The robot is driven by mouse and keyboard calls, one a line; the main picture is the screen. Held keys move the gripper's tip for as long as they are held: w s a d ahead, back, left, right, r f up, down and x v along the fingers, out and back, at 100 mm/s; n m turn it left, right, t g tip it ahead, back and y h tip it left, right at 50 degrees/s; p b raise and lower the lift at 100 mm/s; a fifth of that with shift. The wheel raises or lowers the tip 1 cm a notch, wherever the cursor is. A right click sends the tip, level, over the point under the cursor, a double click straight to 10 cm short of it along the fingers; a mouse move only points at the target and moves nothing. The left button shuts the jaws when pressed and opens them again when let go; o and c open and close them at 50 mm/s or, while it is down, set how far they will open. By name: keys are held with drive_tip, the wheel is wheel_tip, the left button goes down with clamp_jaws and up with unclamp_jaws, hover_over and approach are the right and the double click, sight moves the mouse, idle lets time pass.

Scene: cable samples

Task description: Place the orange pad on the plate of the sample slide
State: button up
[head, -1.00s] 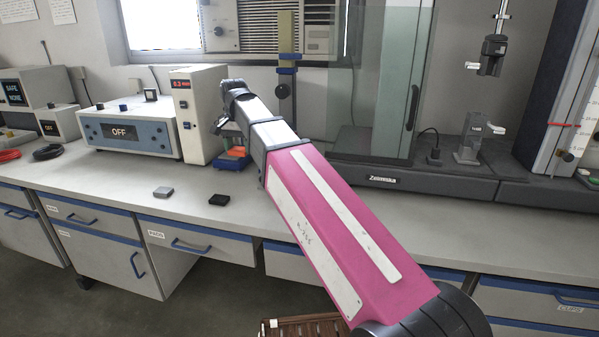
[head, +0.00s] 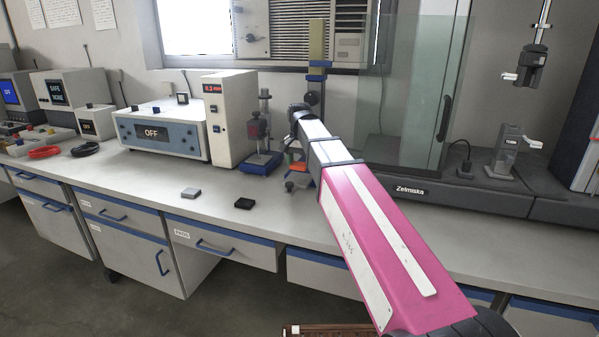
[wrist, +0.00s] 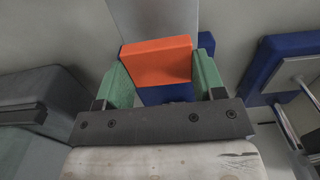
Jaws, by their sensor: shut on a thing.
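The orange pad (wrist: 155,61) is held between the green fingers of my gripper (wrist: 162,82) in the wrist view. In the head view the pad (head: 297,167) shows as a small orange patch under my gripper (head: 292,160), in front of a tall post with blue fittings (head: 317,72). A blue part (wrist: 166,95) shows just below the pad in the wrist view; I cannot tell whether they touch. A stand with a blue base (head: 262,164) is left of my gripper; a blue base also shows right in the wrist view (wrist: 282,62). I cannot clearly make out the slide's plate.
A white instrument tower (head: 230,118) and a box reading OFF (head: 160,132) stand to the left. A glass-fronted cabinet (head: 405,90) is at the right. A grey block (head: 191,193) and a black block (head: 244,203) lie on the otherwise clear front bench.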

sight(299, 164)
drive_tip(key=shift+f, duration=1.85)
drive_tip(key=shift+f, duration=0.1)
drive_tip(key=o, duration=0.9)
wheel_tip(299, 164, up, 12)
drive_tip(key=shift+r, duration=0.15)
